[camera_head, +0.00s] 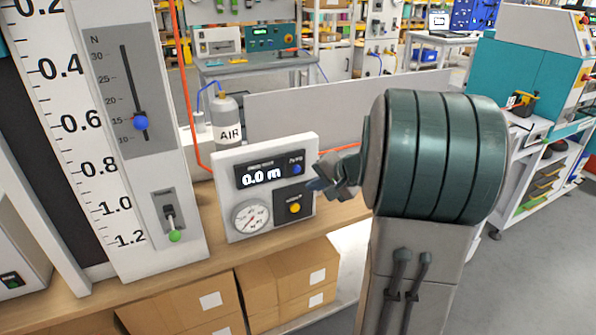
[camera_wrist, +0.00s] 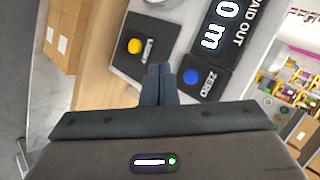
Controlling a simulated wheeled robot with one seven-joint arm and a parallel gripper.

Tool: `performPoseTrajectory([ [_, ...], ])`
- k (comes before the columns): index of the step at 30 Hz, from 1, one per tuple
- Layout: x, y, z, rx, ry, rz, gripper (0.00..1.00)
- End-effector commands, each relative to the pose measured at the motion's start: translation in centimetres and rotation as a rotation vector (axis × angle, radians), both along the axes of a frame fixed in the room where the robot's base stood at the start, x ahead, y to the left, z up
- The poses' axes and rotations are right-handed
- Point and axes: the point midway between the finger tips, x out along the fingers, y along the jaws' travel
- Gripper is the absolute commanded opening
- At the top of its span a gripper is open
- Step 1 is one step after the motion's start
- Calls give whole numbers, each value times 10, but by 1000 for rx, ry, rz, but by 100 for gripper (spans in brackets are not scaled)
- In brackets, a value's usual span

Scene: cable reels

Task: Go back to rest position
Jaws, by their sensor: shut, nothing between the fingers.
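My gripper (camera_head: 318,184) is at the right side of the white meter panel in the head view, with my dark green arm link in front at the right. In the wrist view my gripper (camera_wrist: 158,70) shows its two fingers together, with nothing between them. The meter panel (camera_head: 225,177) has a display reading 0.0 m, a blue ZERO button (camera_head: 296,169), a yellow button (camera_head: 294,208) and a round gauge (camera_head: 251,218). In the wrist view the fingertips appear between the yellow button (camera_wrist: 134,46) and the blue button (camera_wrist: 191,76). I cannot tell whether they touch the panel.
A tall scale panel (camera_head: 150,190) with a blue knob slider and a green-tipped lever stands at the left. An AIR bottle (camera_head: 227,122) and an orange hose are behind the meter. Cardboard boxes (camera_head: 190,300) sit under the wooden bench (camera_head: 220,258). Grey floor is open at the right.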

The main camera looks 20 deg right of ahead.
Motion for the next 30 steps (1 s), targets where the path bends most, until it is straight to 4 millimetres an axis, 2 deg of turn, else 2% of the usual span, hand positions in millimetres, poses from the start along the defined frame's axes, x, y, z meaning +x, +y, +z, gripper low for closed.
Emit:
performPoseTrajectory([
  [12,0,2,0,-1,1,4,0],
  [14,-3,10,2,-11,7,26,0],
  [17,-18,41,5,-50,43,108,0],
  [20,-47,86,7,-123,102,237,0],
  [21,-63,103,7,-163,129,295,0],
  [24,-104,138,4,-274,195,428,0],
  [27,-146,159,0,-401,248,546,0],
  [30,-182,169,-5,-533,288,638,0],
])
